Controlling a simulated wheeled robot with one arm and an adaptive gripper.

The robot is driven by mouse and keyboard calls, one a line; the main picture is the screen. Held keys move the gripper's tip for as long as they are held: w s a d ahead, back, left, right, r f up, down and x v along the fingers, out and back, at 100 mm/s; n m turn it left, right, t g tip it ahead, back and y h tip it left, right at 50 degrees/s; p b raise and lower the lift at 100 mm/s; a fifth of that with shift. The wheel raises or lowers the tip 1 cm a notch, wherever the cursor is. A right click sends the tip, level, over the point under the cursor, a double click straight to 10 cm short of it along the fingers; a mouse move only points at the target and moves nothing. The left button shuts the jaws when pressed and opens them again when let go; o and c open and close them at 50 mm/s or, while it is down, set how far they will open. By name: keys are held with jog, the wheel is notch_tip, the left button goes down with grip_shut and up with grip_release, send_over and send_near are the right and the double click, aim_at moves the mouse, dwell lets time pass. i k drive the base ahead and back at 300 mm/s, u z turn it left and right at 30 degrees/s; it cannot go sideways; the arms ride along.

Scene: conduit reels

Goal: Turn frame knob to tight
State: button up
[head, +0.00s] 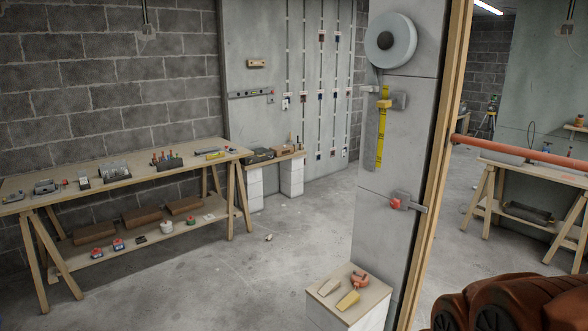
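A red knob (396,203) sits on a small grey bracket (410,201) on the face of the grey column (385,155), beside the wooden frame post (436,165). It looks like the frame knob. Its turn position is too small to read. My gripper is not in view, and nothing touches the knob.
A white block (350,305) with hand tools stands below. An orange pipe (525,152) runs to the right. Workbenches stand left (120,178) and right (530,168). Middle floor is mostly clear.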

aim_at(394, 203)
jog(key=u, duration=0.55)
jog(key=k, duration=1.3)
jog(key=z, duration=0.25)
jog(key=i, duration=1.95)
jog(key=u, duration=0.85)
